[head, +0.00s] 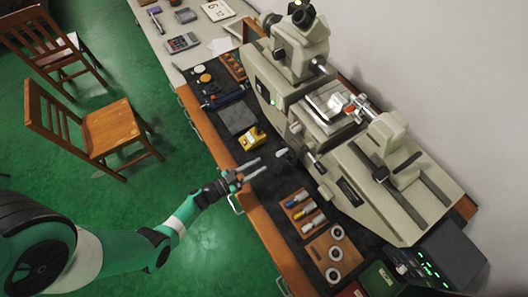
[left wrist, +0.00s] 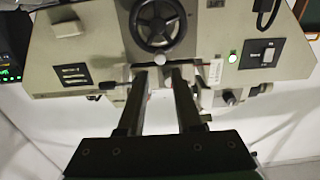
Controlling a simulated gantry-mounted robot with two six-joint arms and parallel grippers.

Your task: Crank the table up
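A large pale beige machine (head: 375,185) stands on the bench against the wall, with a small work table (head: 327,101) at its middle. In the left wrist view, a black spoked handwheel (left wrist: 158,20) is on the front of the machine, with a small pale knob (left wrist: 158,58) at its lower rim. A pale crank handle (head: 281,154) juts from the machine's front in the head view. My left gripper (head: 262,165) is open and empty, its fingers pointing at the machine just short of the handle. In the left wrist view its fingertips (left wrist: 157,73) are apart, below the wheel. My right gripper is not in view.
On the dark mat are a yellow device (head: 252,138), a tray of screwdrivers (head: 304,212) and a wooden board (head: 322,253) with white rings. A display with green digits (head: 430,268) stands at the lower right. Two wooden chairs (head: 112,130) stand on the green floor.

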